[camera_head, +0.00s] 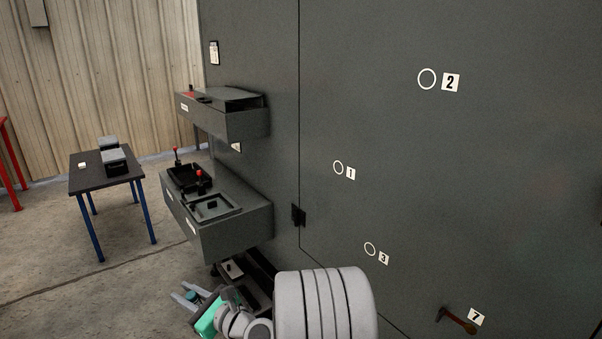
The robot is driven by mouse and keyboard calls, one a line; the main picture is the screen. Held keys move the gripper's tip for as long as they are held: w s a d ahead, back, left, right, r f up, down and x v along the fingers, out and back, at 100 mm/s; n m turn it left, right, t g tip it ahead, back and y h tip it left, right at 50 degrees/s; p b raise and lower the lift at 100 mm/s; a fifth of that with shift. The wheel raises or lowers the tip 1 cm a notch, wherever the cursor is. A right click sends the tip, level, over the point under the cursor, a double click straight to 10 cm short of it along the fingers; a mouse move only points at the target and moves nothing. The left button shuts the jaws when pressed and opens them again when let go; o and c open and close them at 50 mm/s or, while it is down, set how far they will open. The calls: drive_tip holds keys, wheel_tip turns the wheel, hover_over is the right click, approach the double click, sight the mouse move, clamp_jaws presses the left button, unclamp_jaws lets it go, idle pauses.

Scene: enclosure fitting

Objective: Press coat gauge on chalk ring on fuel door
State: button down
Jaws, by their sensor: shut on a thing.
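A large dark grey panel (500,180), which I take to be the fuel door, fills the right side. It bears three white chalk rings: one beside label 2 (427,70), one beside label 1 (338,161), and one beside label 3 (370,243). My gripper (187,297) is low at the bottom left of centre, beside the lower shelf unit and well apart from the rings. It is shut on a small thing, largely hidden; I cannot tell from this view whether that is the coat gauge.
Two grey shelf boxes, an upper (235,124) and a lower (235,232), jut from the wall with small items on top. A dark table (88,183) with blue legs stands at left. A brown-handled lever (457,320) sticks out near label 7 (476,317).

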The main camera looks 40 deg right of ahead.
drive_tip(key=w+d+r+n+g+h+p, duration=0.15)
drive_tip(key=w+d+r+n+p, duration=0.3)
drive_tip(key=d, duration=0.55)
drive_tip(key=w+d+r+n+h+p, duration=0.1)
drive_tip(key=d+r+n+h+p, duration=0.15)
drive_tip(key=d+r+p, duration=0.4)
drive_tip(key=s+d+r+n+h+p, duration=0.1)
drive_tip(key=d+r+n, duration=0.1)
drive_tip(key=d, duration=1.1)
drive_tip(key=s+d+r+n+h+p, duration=0.1)
drive_tip(key=d+r+n+p, duration=0.1)
drive_tip(key=d, duration=1.2)
drive_tip(key=shift+s+d+r+g, duration=0.15)
drive_tip(key=shift+r+g, duration=0.2)
drive_tip(key=shift+r, duration=0.4)
drive_tip(key=shift+s+d+r, duration=0.1)
drive_tip(key=shift+d, duration=0.05)
drive_tip(key=a, duration=0.7)
drive_tip(key=shift+w, duration=0.35)
